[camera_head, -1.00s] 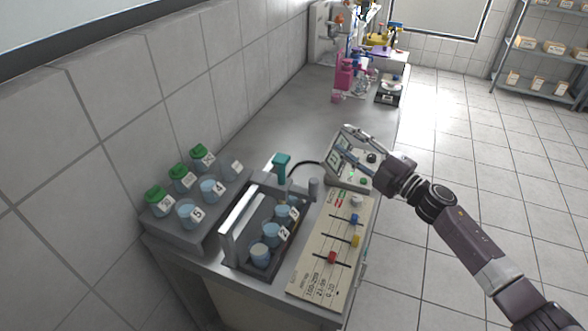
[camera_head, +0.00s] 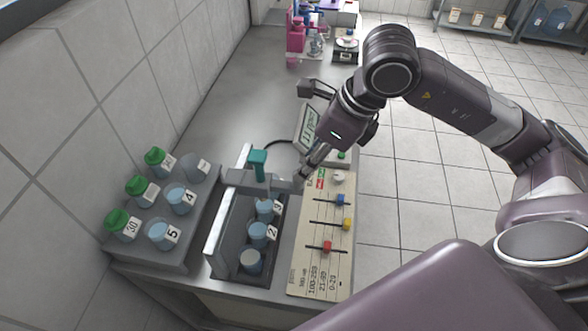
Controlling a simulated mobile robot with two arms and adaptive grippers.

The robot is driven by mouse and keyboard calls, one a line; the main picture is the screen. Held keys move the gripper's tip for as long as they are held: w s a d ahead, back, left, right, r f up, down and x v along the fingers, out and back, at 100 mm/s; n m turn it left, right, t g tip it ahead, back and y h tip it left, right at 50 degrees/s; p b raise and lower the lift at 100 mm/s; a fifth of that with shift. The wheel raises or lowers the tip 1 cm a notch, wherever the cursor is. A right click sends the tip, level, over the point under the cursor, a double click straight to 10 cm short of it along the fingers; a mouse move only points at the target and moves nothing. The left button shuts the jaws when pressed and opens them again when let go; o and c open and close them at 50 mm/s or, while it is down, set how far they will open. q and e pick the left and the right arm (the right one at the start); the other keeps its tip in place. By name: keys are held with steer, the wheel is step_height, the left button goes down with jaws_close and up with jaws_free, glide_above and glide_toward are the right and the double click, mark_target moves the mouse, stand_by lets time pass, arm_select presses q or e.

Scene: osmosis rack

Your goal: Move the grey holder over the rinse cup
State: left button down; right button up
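The grey holder (camera_head: 239,179) is a crossbar over the far end of the dark open box (camera_head: 221,262). It carries an upright teal-topped probe (camera_head: 258,166). Three cups stand in a row in the box. The farthest cup is just in front of the holder, the middle one (camera_head: 259,233) is labelled 2, and the nearest cup (camera_head: 250,261) shows no label. No cup is marked as the rinse cup. My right gripper (camera_head: 303,178) points down at the holder's right end; contact and finger gap are unclear. My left gripper is not in view.
A grey rack (camera_head: 142,252) with green-capped bottles and numbered cups stands to the left. A beige slider panel (camera_head: 310,272) lies to the right of the box. A display unit (camera_head: 308,123) stands behind my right gripper. Pink bottles and a scale are farther back.

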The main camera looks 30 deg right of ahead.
mark_target(264, 180)
steer(key=p+x, duration=0.1)
steer(key=x, duration=0.5)
steer(key=shift+a+f, duration=0.1)
steer(key=shift+a, duration=0.05)
steer(key=shift+c, duration=0.4)
jaws_close()
